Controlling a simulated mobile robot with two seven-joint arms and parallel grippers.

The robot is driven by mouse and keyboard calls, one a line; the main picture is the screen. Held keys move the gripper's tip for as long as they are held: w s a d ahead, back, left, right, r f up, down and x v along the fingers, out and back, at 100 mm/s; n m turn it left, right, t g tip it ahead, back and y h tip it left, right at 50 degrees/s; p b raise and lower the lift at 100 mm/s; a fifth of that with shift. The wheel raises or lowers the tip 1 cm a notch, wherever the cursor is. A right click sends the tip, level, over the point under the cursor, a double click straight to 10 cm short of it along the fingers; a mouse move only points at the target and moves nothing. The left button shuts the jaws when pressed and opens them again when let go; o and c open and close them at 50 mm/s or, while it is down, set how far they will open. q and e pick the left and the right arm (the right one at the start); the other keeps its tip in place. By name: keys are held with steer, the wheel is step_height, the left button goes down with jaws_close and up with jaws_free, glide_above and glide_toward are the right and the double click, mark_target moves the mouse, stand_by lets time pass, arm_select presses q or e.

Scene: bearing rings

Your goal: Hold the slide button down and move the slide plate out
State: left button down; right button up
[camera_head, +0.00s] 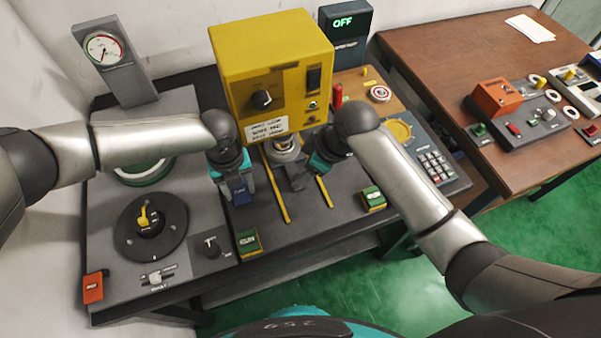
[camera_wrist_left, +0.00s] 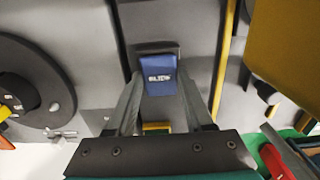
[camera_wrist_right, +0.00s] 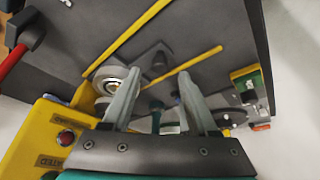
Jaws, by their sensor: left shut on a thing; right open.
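The blue slide button (camera_wrist_left: 161,76) is on the grey bench top, between the fingertips of my left gripper (camera_wrist_left: 160,82). My right gripper (camera_wrist_right: 157,80) is open, below the front of the yellow machine. A dark, pointed plate (camera_wrist_right: 154,58), which looks like the slide plate, lies between the yellow rails beyond the right fingertips. A silver ring (camera_wrist_right: 112,80) sits beside the right finger on the left of the right wrist view. I cannot tell whether the right fingers touch the plate.
The yellow machine (camera_head: 270,65) stands behind both grippers. Two yellow rails (camera_head: 324,192) run forward on the bench. Green-and-yellow buttons (camera_head: 248,242) (camera_head: 373,198) sit near the front edge. A black dial (camera_head: 150,225) is at left and a keypad (camera_head: 435,166) at right.

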mark_target(288, 157)
steer(key=shift+x, duration=1.65)
steer(key=shift+r, duration=0.1)
jaws_close()
